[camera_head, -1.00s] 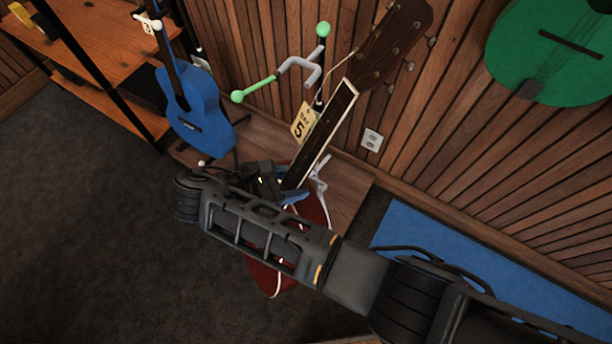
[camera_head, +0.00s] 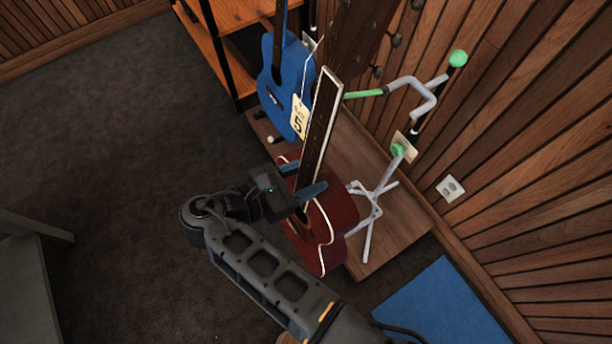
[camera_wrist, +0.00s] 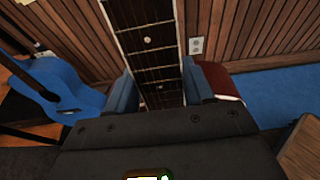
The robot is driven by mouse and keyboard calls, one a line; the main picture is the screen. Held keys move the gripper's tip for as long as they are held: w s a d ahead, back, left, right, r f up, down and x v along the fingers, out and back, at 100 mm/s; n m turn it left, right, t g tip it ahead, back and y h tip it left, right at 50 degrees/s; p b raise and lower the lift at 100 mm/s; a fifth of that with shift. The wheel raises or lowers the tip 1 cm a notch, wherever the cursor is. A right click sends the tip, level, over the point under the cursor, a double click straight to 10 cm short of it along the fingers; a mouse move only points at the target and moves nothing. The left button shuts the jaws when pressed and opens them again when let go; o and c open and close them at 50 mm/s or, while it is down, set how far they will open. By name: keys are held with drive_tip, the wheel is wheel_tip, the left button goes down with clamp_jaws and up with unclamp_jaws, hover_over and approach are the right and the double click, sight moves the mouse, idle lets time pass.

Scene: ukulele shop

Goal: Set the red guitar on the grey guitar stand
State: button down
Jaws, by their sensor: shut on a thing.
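The red guitar (camera_head: 332,222) is upright and slightly tilted, with its dark neck (camera_head: 321,130) rising toward the camera in the head view. My gripper (camera_head: 304,190) is shut on the neck just above the body. In the wrist view the fretted neck (camera_wrist: 150,50) runs between my two blue fingers (camera_wrist: 160,92). The grey guitar stand (camera_head: 372,205) has grey legs and a grey yoke with green tips, on the wooden platform to the right of the guitar. The guitar appears apart from it. The guitar's lower end is partly hidden by my arm.
A blue guitar (camera_head: 287,82) stands behind and left on the wooden platform (camera_head: 405,225). An orange shelf (camera_head: 232,60) is beyond it. The slatted wall (camera_head: 530,130) is close at right. A blue mat (camera_head: 440,308) lies at lower right.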

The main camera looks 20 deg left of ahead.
drive_tip(key=w+d+b, duration=0.2)
drive_tip(key=w+d, duration=0.6)
drive_tip(key=w, duration=0.2)
drive_tip(key=shift+w+f+b, duration=0.2)
drive_tip(key=shift+b, duration=0.1)
idle(0.7)
drive_tip(key=shift+w+d, duration=0.15)
drive_tip(key=shift+w, duration=0.05)
idle(0.6)
drive_tip(key=w+d+p, duration=0.1)
drive_tip(key=w+d, duration=0.3)
drive_tip(key=w, duration=0.1)
drive_tip(key=shift+p, duration=0.3)
idle(0.9)
idle(0.7)
drive_tip(key=shift+f, duration=0.35)
drive_tip(key=shift+w+d+f+b, duration=0.1)
drive_tip(key=shift+f+b, duration=0.85)
drive_tip(key=shift+f, duration=0.3)
drive_tip(key=shift+w+f+b, duration=0.1)
drive_tip(key=shift+f+b, duration=0.85)
drive_tip(key=shift+f, duration=0.25)
